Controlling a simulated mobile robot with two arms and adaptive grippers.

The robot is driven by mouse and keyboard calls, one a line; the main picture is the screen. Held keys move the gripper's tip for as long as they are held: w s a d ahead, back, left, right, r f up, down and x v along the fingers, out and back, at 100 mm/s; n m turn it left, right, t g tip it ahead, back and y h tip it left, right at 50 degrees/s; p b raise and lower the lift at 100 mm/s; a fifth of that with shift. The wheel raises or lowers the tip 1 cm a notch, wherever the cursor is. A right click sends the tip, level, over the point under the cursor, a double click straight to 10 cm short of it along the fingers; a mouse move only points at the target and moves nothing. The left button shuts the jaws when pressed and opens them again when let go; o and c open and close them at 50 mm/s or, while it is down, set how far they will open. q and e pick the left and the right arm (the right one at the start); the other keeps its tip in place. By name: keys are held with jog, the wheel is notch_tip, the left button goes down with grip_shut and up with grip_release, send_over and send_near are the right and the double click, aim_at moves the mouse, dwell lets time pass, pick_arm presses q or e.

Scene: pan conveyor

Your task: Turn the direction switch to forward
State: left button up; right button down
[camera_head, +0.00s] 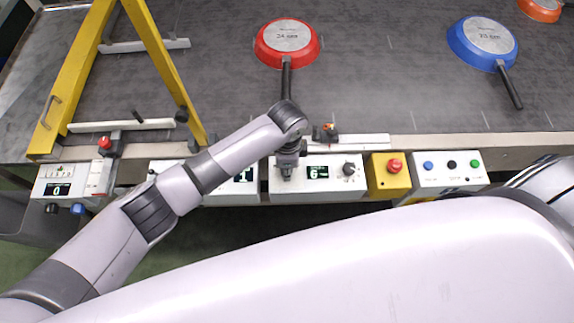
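A white control box (325,188) on the conveyor's front edge has a small display reading 6 and a black rotary knob (349,168) at its right. The labels are too small to read, so I cannot tell which control is the direction switch or where it points. My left gripper (286,170) is over the left part of this box, left of the display, and hides what lies beneath it. It is seen from above, and its finger opening is not clear. Part of my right arm shows at the right edge; its gripper is out of view.
A red pan (287,42) and a blue pan (482,42) lie upside down on the dark belt (390,80). A yellow frame (160,60) spans the left. A yellow box with a red stop button (394,166) and a box with coloured buttons (450,178) stand right.

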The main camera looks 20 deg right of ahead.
pick_arm(q)
jog(key=o, duration=1.2)
jog(key=shift+c, duration=0.2)
jog(key=shift+r, duration=0.1)
notch_tip(320, 180, up, 12)
